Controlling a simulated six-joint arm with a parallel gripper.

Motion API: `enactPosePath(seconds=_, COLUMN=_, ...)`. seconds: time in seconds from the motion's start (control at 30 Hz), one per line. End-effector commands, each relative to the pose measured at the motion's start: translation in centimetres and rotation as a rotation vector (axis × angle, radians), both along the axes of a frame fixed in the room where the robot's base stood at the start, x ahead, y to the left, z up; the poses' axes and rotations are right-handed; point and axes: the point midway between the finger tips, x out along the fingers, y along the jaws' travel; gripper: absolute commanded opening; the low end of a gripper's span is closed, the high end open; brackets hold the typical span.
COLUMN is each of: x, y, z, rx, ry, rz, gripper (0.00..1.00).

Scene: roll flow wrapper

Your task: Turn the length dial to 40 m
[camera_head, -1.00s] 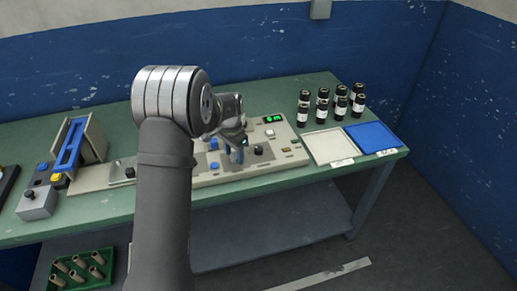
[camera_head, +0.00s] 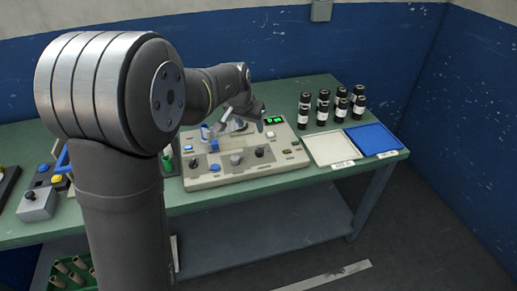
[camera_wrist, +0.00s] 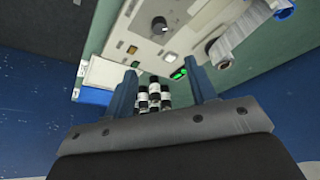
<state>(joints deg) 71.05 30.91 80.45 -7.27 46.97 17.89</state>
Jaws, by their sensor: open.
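The beige control panel (camera_head: 225,178) sits on the green bench. A dark dial with a pale pointer (camera_wrist: 160,25) shows in the wrist view, beyond my fingers. My gripper (camera_head: 243,119) is open and empty above the back of the panel, apart from the dials. Its two blue-grey fingers (camera_wrist: 161,82) show in the wrist view.
A green lit display (camera_head: 274,121) is at the panel's back right. Several black bottles with white labels (camera_head: 322,108) stand to the right, behind a white tray (camera_head: 332,147) and a blue tray (camera_head: 373,139).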

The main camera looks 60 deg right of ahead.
Motion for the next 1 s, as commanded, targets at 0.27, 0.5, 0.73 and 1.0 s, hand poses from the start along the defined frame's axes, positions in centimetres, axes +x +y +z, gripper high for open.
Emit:
enactPosePath(seconds=0.27, x=0.1, y=-1.4, z=-3.7, rx=0.004, ry=0.002, rz=0.001, gripper=0.52)
enactPosePath(seconds=0.5, x=0.2, y=-3.3, z=-8.3, rx=0.004, ry=0.000, rz=0.000, gripper=0.52)
enactPosePath(seconds=0.73, x=0.4, y=-5.0, z=-12.4, rx=0.004, ry=0.000, rz=0.000, gripper=0.52)
enactPosePath(seconds=1.0, x=0.5, y=-6.3, z=-15.4, rx=0.001, ry=0.000, rz=0.000, gripper=0.52)
